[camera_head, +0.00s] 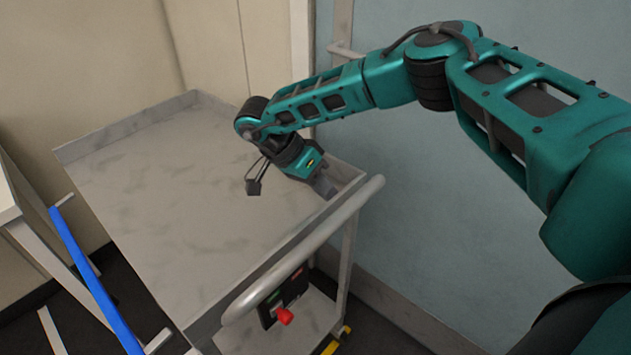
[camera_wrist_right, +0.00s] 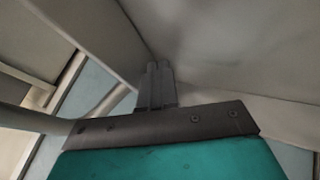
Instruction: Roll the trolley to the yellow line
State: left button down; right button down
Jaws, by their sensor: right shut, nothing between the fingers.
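The trolley (camera_head: 150,180) is a grey metal cart with a low rim and a round push handle (camera_head: 305,250) along its near side. My right gripper (camera_head: 328,188) is over the trolley's near right corner, just inside the handle. Its fingers are shut and hold nothing. In the right wrist view the closed fingers (camera_wrist_right: 158,72) point at the corner where the trolley's rim walls meet; I cannot tell whether they touch. My left gripper is not in view. No yellow line on the floor is clearly seen.
A red knob (camera_head: 285,316) sits on a dark panel below the handle. A yellow piece (camera_head: 336,342) shows near the trolley's lower right. A table with a blue bar (camera_head: 95,280) stands close at the left. A pale blue wall (camera_head: 430,220) is at the right.

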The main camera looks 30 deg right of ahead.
jog(key=shift+w, duration=0.15)
jog(key=v, duration=1.3)
